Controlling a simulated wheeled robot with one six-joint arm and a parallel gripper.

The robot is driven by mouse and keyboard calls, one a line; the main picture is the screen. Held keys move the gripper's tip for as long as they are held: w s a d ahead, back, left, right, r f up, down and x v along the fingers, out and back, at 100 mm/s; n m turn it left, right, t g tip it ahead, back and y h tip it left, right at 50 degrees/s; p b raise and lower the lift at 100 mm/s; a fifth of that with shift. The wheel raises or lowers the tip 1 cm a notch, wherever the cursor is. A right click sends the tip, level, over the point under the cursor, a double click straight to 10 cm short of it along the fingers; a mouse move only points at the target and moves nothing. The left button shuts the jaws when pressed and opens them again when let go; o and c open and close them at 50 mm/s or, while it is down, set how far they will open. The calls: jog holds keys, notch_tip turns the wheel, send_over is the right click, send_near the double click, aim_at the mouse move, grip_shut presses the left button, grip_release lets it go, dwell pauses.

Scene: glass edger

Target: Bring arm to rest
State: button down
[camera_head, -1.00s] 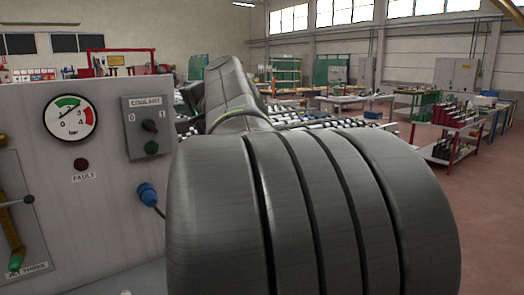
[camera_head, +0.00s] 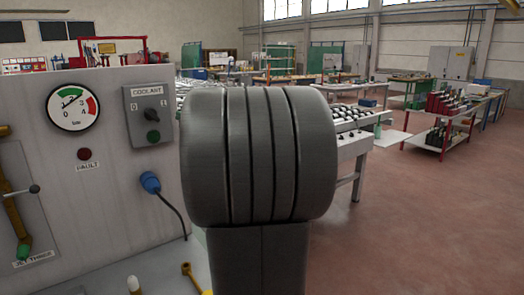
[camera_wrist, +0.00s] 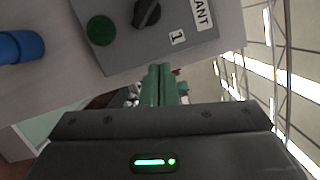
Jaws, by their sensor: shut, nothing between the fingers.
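My gripper (camera_wrist: 160,70) shows in the wrist view with its two green fingers together and nothing between them. It is near the grey coolant switch box (camera_wrist: 185,35), which carries a black knob (camera_wrist: 146,13) and a green button (camera_wrist: 101,31). I cannot tell the exact gap between the fingers and the box. In the head view the coolant box (camera_head: 148,116) is on the panel, left of my arm. My arm's ribbed joint fills the middle there, and my gripper is hidden.
The control panel (camera_head: 100,185) bears a pressure gauge (camera_head: 73,108), a fault lamp (camera_head: 84,154), a lever (camera_head: 15,205) and a blue plug (camera_head: 150,182) with a cable. A yellow tool (camera_head: 190,277) lies below. A roller table (camera_head: 350,145) stands behind; red floor (camera_head: 430,230) is clear at right.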

jog(key=b+v, duration=0.1)
jog(key=v, duration=0.5)
jog(key=shift+s+r, duration=0.1)
